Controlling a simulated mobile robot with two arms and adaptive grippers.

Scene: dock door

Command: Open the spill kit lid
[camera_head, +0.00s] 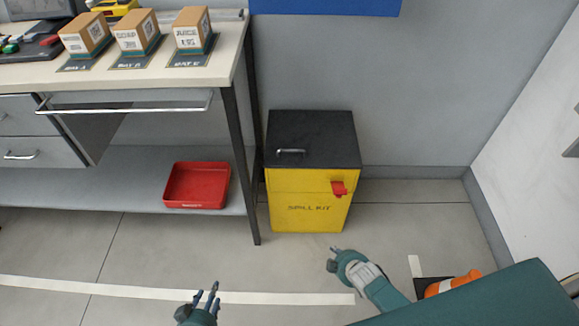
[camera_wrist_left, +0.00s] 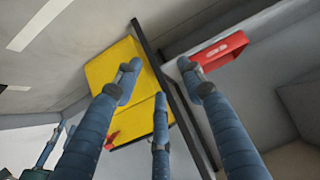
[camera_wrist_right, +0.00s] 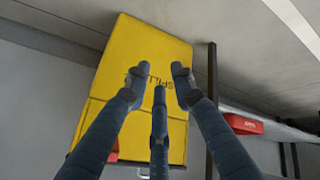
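The spill kit (camera_head: 306,212) is a yellow box on the floor against the wall. Its black lid (camera_head: 318,128) lies flat and shut, with a metal handle (camera_head: 291,151) on top. A red latch (camera_head: 339,188) sits at the upper right of the front. My left gripper (camera_head: 206,290) is open and empty, low in front of the box and to its left. My right gripper (camera_head: 334,257) is open and empty, in front of the box's lower right. The yellow front shows beyond the spread fingers in the left wrist view (camera_wrist_left: 112,68) and right wrist view (camera_wrist_right: 150,50).
A workbench (camera_head: 210,72) with small cartons stands left of the kit, its leg (camera_head: 242,165) close beside the box. A red tray (camera_head: 197,185) is on the lower shelf. An orange object (camera_head: 453,284) lies on the floor at right. Floor before the kit is clear.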

